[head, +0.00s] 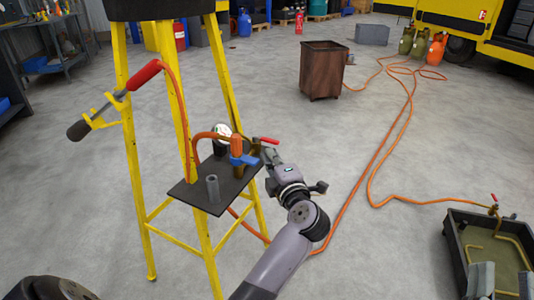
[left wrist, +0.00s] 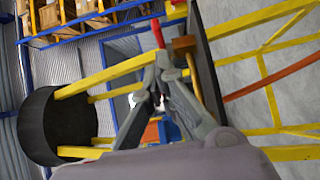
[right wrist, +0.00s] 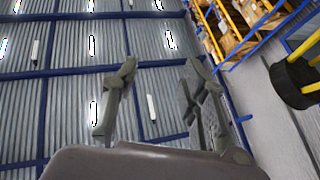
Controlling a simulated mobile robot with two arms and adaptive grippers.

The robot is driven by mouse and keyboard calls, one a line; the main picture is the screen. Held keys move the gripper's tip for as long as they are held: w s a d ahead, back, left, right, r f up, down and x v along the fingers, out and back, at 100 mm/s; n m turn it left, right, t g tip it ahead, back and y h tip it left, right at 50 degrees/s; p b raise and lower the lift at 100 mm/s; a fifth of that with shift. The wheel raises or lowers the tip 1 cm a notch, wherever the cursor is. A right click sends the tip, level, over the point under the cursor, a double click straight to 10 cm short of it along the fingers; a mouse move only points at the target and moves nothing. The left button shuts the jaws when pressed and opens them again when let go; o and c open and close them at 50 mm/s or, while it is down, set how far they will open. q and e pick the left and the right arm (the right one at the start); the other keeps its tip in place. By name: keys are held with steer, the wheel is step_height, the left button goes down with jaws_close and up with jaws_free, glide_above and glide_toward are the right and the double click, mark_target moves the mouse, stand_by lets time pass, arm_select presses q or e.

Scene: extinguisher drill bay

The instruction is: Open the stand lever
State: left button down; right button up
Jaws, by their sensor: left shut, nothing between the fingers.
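The yellow stand (head: 135,175) has a dark shelf (head: 190,193) carrying a brass valve (head: 237,146) with an orange hose and blue part. A small red lever (head: 269,141) sticks out to the right of the valve. It also shows in the left wrist view (left wrist: 157,33), beyond my fingertips. My left gripper (head: 266,152) is shut and empty, close beside the valve, just below the red lever. Whether it touches the lever, I cannot tell. My right gripper (right wrist: 155,80) is open and empty, pointing at the ribbed wall, far from the stand.
A torch with a red handle (head: 145,73) rests in the stand's yellow bracket. A round gauge (head: 222,131) and grey tube (head: 212,188) are on the shelf. A tray (head: 455,250) lies at right, a brown bin (head: 322,70) behind. Orange hoses (head: 375,170) cross the otherwise open floor.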

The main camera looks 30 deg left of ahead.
mark_target(262, 139)
arm_select(q)
steer(key=shift+b+x, duration=0.35)
steer(key=shift+x, duration=1.55)
arm_select(e)
steer(key=shift+s+d+r+t+y, duration=0.1)
steer(key=shift+s+r+t+y, duration=0.2)
steer(key=shift+s+r+t, duration=0.55)
steer(key=shift+s+d+r+t+y, duration=0.1)
steer(key=shift+s+r+t+y, duration=0.2)
steer(key=shift+s+r+t, duration=0.55)
arm_select(q)
steer(key=shift+w, duration=0.15)
arm_select(e)
steer(key=shift+w+r+g, duration=0.1)
steer(key=shift+w+g, duration=0.2)
steer(key=shift+w, duration=0.05)
arm_select(q)
steer(key=shift+w+d+n+g+y, duration=0.1)
steer(key=shift+d+n+g+y, duration=0.1)
steer(key=shift+n+g+y, duration=0.1)
arm_select(e)
steer(key=shift+w+d, duration=0.25)
steer(key=shift+w, duration=0.05)
